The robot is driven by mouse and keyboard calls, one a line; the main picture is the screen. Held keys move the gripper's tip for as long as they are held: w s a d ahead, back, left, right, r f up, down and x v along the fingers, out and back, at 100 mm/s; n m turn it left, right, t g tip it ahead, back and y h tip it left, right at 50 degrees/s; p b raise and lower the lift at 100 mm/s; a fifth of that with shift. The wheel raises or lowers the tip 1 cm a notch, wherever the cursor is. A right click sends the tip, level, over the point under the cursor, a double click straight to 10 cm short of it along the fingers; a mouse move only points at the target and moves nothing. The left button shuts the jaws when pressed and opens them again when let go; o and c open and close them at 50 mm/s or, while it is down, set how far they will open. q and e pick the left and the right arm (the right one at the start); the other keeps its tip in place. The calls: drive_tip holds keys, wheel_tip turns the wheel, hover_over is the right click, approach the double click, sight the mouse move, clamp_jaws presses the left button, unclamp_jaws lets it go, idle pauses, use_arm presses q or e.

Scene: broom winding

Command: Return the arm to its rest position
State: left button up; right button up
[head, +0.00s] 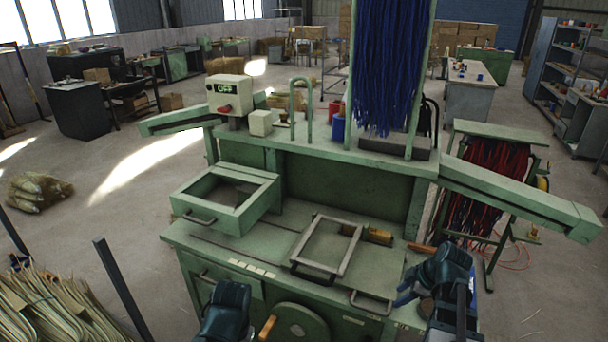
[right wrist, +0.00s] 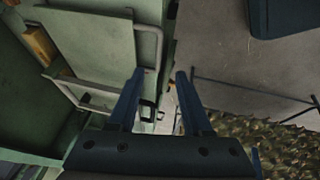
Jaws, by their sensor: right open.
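My right gripper (head: 404,290) is at the front right corner of the green winding machine (head: 290,165). Its two blue fingers are apart and empty in the right wrist view (right wrist: 159,75). My left arm's dark end (head: 225,308) is at the machine's front left; its fingertips cannot be made out. The machine's grey frame (head: 328,248) lies on the worktop. A green open box (head: 225,200) sits at the worktop's left. Blue strands (head: 385,70) hang in the upright frame. The control box (head: 229,92) reads OFF and has a red knob.
A rack with red and dark strands (head: 490,180) stands at the right. Bundled stalks (head: 45,305) lie at the lower left, with a black post (head: 120,285) beside them. An orange handle (head: 420,247) is close to my right gripper. Open floor lies left of the machine.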

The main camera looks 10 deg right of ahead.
drive_tip(key=s+a+f+m+g+h+b, duration=0.1)
drive_tip(key=s+a+m, duration=0.1)
drive_tip(key=a, duration=0.9)
drive_tip(key=s+a+f+m+g+h+b, duration=0.1)
drive_tip(key=s+a+f+m+g, duration=0.1)
drive_tip(key=a, duration=0.9)
drive_tip(key=s+a+f+m+g+h+b, duration=0.1)
drive_tip(key=s+a+f+m, duration=0.1)
drive_tip(key=a, duration=0.9)
drive_tip(key=shift+s+a+m+g+h, duration=0.35)
drive_tip(key=shift+s+m, duration=0.25)
drive_tip(key=shift+s, duration=0.2)
